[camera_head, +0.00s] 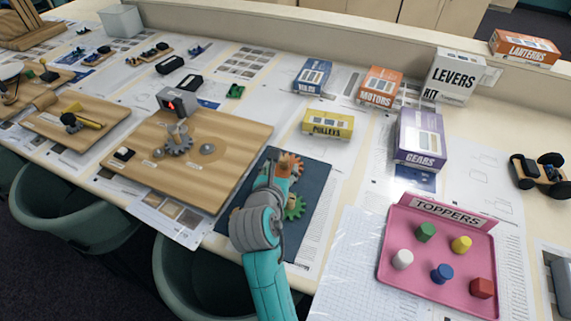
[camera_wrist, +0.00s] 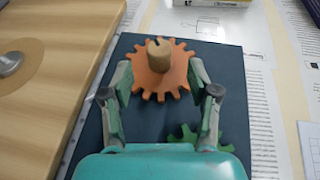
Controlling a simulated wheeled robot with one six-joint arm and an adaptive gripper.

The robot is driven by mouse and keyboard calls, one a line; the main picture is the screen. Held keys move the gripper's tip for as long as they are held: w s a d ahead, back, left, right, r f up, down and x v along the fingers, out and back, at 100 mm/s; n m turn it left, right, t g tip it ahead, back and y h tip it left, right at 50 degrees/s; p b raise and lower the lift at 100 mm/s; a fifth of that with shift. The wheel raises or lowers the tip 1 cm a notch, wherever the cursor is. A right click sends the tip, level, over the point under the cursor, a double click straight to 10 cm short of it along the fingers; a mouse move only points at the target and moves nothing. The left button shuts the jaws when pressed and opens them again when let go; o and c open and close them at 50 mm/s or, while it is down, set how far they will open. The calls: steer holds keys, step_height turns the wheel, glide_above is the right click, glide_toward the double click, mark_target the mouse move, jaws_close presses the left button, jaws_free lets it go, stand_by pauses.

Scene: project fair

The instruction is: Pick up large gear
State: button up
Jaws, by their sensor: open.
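An orange gear (camera_wrist: 160,76) with a wooden knob in its middle lies on a dark blue mat (camera_wrist: 236,87). It also shows in the head view (camera_head: 296,162), partly hidden by my gripper (camera_head: 281,172). My gripper (camera_wrist: 160,80) is open, with one finger on each side of the orange gear. It is empty, and I cannot tell whether the fingers touch the gear. A green gear (camera_wrist: 186,134) lies on the same mat, nearer my wrist and partly hidden by my right finger. It also shows in the head view (camera_head: 296,207). Its full size is hidden.
A wooden board (camera_head: 215,140) with a grey gear (camera_head: 178,146) stands left of the mat. A yellow pulleys box (camera_head: 327,124) and a purple gears box (camera_head: 419,140) stand behind and right. A pink toppers tray (camera_head: 400,235) is at the right.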

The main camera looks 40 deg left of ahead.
mark_target(283, 163)
steer(key=shift+x, duration=2.55)
steer(key=shift+r, duration=0.2)
jaws_close()
